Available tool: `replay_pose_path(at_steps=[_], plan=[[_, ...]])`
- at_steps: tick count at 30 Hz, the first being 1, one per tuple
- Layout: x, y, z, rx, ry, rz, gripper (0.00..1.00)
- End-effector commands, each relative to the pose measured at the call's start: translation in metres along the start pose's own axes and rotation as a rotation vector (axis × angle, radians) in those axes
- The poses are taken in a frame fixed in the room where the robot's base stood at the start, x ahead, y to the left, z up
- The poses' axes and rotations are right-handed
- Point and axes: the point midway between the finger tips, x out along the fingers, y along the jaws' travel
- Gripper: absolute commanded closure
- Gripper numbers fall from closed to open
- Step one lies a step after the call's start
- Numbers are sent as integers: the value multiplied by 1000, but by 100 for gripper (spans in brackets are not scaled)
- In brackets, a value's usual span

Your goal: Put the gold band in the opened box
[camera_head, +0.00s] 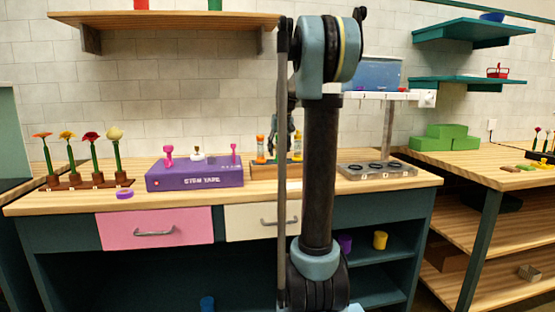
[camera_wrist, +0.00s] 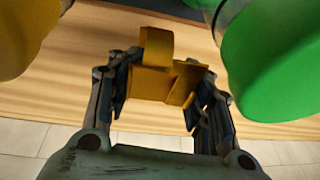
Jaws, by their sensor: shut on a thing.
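My gripper (camera_wrist: 160,80) is shut on a gold piece (camera_wrist: 155,82) in the wrist view. The piece has a raised curved part and flat faces, and sits between both fingers above pale wood. I take it to be the gold band. In the head view my arm covers much of the middle, and my gripper (camera_head: 273,145) shows only partly, low over the counter beside small orange-capped bottles (camera_head: 260,149).
A large green rounded thing (camera_wrist: 268,65) and a yellow one (camera_wrist: 25,35) flank my gripper closely. A purple stem tape box (camera_head: 195,176), a flower rack (camera_head: 88,182) and a grey tray with round wells (camera_head: 377,170) stand on the counter (camera_head: 60,204).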

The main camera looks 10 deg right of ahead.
Motion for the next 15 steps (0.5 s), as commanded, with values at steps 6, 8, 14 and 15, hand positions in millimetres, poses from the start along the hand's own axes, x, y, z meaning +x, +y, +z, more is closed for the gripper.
replay_pose_path(at_steps=[6,8,14,15], plan=[[27,3,8,1,0,0,100],[30,3,9,1,0,0,100],[30,5,9,2,0,1,100],[30,5,9,2,0,1,100]])
